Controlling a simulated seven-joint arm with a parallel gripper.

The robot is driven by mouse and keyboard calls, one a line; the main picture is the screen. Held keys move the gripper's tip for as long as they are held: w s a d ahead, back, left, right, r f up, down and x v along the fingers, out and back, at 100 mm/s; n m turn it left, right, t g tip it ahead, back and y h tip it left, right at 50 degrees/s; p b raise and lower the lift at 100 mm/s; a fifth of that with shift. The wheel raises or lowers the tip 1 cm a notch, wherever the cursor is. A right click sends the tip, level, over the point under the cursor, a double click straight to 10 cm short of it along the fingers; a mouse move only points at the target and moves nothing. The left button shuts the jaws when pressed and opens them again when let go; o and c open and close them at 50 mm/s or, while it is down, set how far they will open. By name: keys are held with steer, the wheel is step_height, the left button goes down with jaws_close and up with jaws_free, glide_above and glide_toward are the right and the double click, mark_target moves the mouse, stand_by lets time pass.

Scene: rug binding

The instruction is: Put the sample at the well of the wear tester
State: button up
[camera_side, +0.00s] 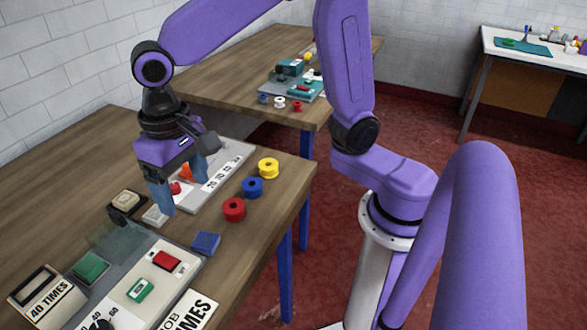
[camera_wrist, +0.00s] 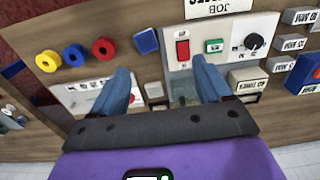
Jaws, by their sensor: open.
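My gripper (camera_side: 185,197) is open, pointing down over the table between the tester panel and the labelled tray; in the wrist view its blue fingers (camera_wrist: 161,67) stand apart with nothing held between them. The wear tester appears to be the grey panel (camera_side: 122,290) with a red switch, green button and dial; it also shows in the wrist view (camera_wrist: 199,63). A clear greenish plate (camera_side: 115,240) is at its back end; I cannot make out the well. A flat blue square (camera_side: 206,243), possibly the sample, lies beside the panel, and also shows in the wrist view (camera_wrist: 146,41).
Red (camera_side: 234,209), blue (camera_side: 253,187) and yellow (camera_side: 268,168) spools line the table edge. A pale labelled tray (camera_side: 222,172) lies behind my gripper.

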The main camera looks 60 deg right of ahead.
steer(key=s+d+f+n, duration=0.3)
steer(key=s+d+n, duration=0.9)
steer(key=s+d, duration=0.3)
steer(key=shift+s+d+f, duration=0.15)
steer(key=shift+s+d, duration=0.2)
steer(key=shift+s, duration=0.55)
